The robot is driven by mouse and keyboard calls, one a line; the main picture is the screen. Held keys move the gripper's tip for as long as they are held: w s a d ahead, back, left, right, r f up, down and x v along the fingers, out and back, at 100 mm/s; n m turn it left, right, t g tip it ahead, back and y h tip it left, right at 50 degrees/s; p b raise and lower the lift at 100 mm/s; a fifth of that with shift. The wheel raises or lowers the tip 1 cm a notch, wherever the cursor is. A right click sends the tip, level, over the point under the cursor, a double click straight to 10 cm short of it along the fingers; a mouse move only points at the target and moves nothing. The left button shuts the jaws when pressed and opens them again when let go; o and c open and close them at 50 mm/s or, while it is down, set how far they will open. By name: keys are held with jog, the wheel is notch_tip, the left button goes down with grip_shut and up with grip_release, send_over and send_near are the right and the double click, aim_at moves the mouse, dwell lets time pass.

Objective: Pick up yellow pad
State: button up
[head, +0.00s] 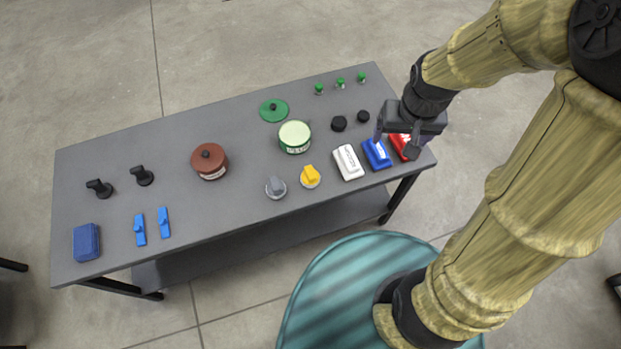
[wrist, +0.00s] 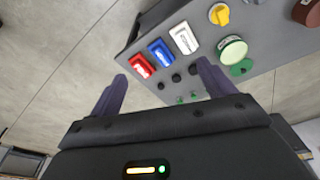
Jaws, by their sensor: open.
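The yellow piece (head: 310,175) is a small knob-like block on a round pale base near the table's front edge, right of centre. It also shows at the top of the wrist view (wrist: 220,13). I see no other yellow thing on the table. My gripper (head: 394,138) is open and empty above the table's right end, over the blue and red blocks and well to the right of the yellow piece. In the wrist view, its two purple fingers (wrist: 162,78) stand wide apart.
A white block (head: 348,162), blue block (head: 376,154) and partly hidden red block (head: 400,146) sit near my gripper. A grey knob (head: 275,187) stands left of the yellow piece. A green-and-white tin (head: 295,137) stands behind. The grey table (head: 240,215) has free room between items.

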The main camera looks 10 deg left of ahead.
jog(key=w+a+f+n+b, duration=0.2)
jog(key=w+a+f+b, duration=0.1)
jog(key=a+f, duration=0.5)
jog(key=n+g+b, duration=0.2)
jog(key=n, duration=0.1)
send_over(311, 172)
notch_tip(311, 172, down, 6)
jog(key=shift+a+r, duration=0.1)
jog(key=shift+r, duration=0.15)
notch_tip(311, 172, down, 12)
jog(key=shift+r+b, duration=0.25)
jog(key=shift+b, duration=0.1)
jog(key=shift+f, duration=0.35)
